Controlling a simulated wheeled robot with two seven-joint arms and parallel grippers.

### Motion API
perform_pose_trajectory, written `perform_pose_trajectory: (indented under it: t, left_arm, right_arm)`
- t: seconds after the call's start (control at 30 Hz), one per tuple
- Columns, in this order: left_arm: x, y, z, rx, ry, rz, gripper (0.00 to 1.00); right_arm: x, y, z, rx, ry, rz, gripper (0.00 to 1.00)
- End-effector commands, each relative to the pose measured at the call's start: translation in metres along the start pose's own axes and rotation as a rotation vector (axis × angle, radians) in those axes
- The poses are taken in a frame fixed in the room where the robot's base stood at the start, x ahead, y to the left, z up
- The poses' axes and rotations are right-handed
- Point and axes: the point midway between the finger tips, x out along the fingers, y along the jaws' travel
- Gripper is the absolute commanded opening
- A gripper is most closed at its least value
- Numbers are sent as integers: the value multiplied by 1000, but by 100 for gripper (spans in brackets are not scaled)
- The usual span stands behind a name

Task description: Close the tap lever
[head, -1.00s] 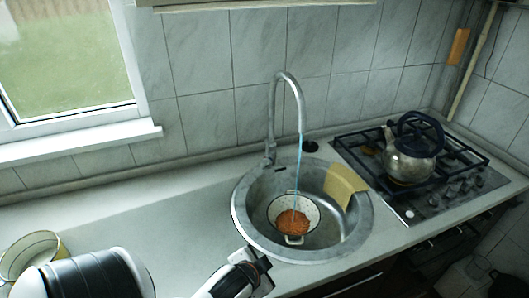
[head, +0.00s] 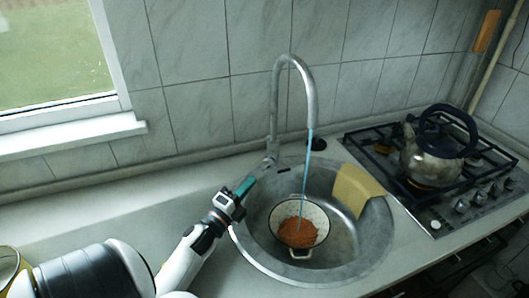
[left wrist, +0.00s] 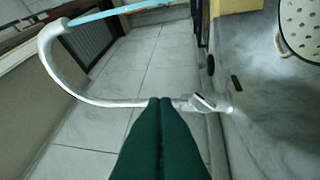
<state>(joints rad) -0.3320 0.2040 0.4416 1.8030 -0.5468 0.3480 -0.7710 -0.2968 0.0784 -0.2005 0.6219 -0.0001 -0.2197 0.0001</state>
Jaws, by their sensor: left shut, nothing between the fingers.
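The grey tap (head: 275,100) arches over the round sink, and a blue stream of water (head: 307,165) runs from its spout. Its small lever (head: 270,161) is low at the tap's base; the lever also shows in the left wrist view (left wrist: 207,102). My left gripper (head: 251,182) is shut and empty, its green fingers pointing at the tap base from the front left. In the left wrist view its fingertips (left wrist: 160,101) overlap the tap's pipe just beside the lever; I cannot tell whether they touch. My right gripper is not in view.
A white colander (head: 302,252) with orange-brown food stands in the sink (head: 262,262) under the stream. A yellow cloth (head: 357,187) hangs over the sink's right rim. A kettle (head: 430,168) stands on the hob at right. The counter (head: 120,210) left of the sink is clear.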

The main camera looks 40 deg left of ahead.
Motion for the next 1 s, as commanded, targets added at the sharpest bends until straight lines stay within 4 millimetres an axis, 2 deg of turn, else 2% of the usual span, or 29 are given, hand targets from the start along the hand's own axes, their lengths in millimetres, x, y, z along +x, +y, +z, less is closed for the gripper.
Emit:
perform_pose_trajectory:
  t: [0.17, 0.47, 0.7, 1.0]
  left_arm:
    - [35, 5, 0, -1, 0, 3, 0]
    - [97, 4, -3, -1, 2, 0, 0]
    - [116, 2, -24, -2, 1, -1, 0]
    - [119, 0, -28, -4, 1, -2, 0]
  right_arm:
    - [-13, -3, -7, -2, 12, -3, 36]
    - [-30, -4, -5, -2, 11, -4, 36]
    - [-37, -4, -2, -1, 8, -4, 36]
    - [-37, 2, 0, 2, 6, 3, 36]
